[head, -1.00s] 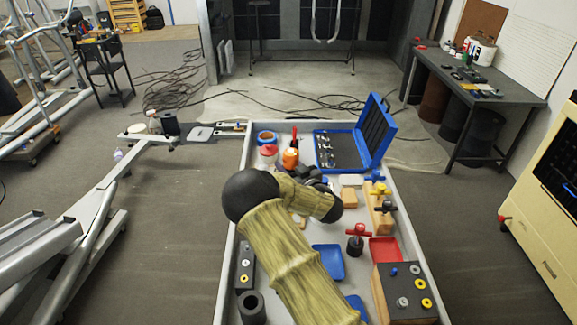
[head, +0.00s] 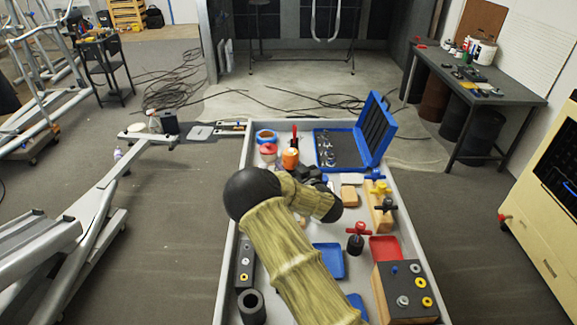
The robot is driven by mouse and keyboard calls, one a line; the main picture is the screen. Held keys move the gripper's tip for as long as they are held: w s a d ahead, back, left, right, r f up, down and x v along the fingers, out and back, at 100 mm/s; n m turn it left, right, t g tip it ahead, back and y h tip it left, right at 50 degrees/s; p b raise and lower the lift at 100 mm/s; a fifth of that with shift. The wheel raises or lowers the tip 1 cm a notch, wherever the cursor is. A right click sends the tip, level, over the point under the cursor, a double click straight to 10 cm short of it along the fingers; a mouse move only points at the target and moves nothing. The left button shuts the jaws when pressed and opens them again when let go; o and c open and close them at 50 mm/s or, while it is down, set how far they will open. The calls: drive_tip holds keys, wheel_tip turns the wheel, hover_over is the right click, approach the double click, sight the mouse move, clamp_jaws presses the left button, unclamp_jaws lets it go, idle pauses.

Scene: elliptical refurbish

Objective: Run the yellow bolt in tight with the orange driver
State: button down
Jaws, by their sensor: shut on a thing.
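My gripper (head: 314,176) is small and dark beyond the end of my patterned arm, low over the middle of the grey tray table. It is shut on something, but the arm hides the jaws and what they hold. An orange upright piece (head: 290,159) stands just left of and beyond the gripper; I cannot tell whether it is the orange driver. Which is the yellow bolt is unclear.
An open blue case (head: 345,150) stands at the far right of the tray table (head: 232,245). A red knob on a black post (head: 357,236), a blue tray (head: 329,260), a red tray (head: 386,249) and a black hollow cylinder (head: 251,306) stand nearer.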

drive_tip(key=shift+r, duration=0.15)
drive_tip(key=shift+r+p, duration=1.05)
drive_tip(key=shift+r, duration=0.4)
